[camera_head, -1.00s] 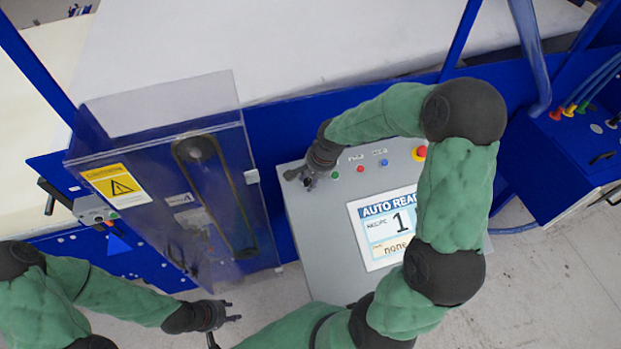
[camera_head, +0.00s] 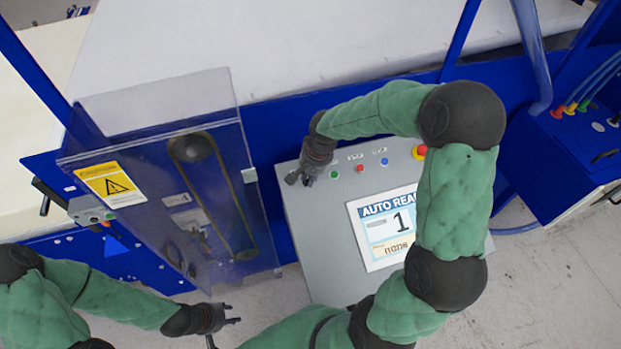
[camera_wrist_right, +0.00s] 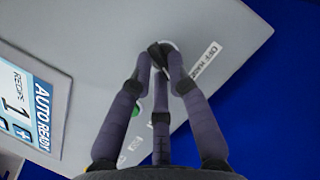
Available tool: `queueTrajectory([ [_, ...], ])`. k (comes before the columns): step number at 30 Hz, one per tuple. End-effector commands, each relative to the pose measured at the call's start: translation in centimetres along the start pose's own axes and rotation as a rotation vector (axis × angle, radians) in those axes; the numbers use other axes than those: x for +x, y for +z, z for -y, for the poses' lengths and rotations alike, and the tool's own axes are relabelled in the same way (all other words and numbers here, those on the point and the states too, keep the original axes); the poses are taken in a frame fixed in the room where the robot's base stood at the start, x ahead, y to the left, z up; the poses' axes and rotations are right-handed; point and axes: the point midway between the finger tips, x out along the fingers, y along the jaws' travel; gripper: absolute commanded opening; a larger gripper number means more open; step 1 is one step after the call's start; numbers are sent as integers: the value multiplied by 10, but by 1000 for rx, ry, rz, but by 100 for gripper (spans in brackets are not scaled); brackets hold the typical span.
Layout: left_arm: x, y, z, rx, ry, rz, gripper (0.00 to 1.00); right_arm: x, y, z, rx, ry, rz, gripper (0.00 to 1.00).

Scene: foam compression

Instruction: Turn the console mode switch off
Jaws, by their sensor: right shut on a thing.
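The grey console (camera_head: 315,240) stands in the middle of the head view, its screen (camera_head: 386,228) reading "AUTO READY", recipe 1. My right gripper (camera_head: 298,180) is at the console's upper left corner. In the right wrist view, its fingers (camera_wrist_right: 160,60) are closed around the dark knob of the mode switch (camera_wrist_right: 157,48), beside a label that seems to read "OFF-HAND". The fingers hide most of the knob, so its setting cannot be told. My left gripper (camera_head: 228,314) is open and empty over the floor at the lower left, away from the console.
Green (camera_head: 334,175), red (camera_head: 359,168) and blue (camera_head: 384,162) buttons and a red emergency stop (camera_head: 419,152) line the console's top. A clear guard with a yellow warning label (camera_head: 110,185) stands at left. A blue cabinet (camera_head: 570,150) stands at right.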

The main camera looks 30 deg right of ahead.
Motion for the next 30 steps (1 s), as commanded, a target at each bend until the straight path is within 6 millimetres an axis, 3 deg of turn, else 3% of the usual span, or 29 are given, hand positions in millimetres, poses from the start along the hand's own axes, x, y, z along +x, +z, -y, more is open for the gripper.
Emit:
queueTrajectory([
  [1, 6, 0, 2, 0, 0, 0, 40, 9, 9, -1, -47, 20, 21, 0],
  [30, 50, -2, 18, 0, 0, 0, 40, 10, 8, 2, -927, 267, 27, 0],
])
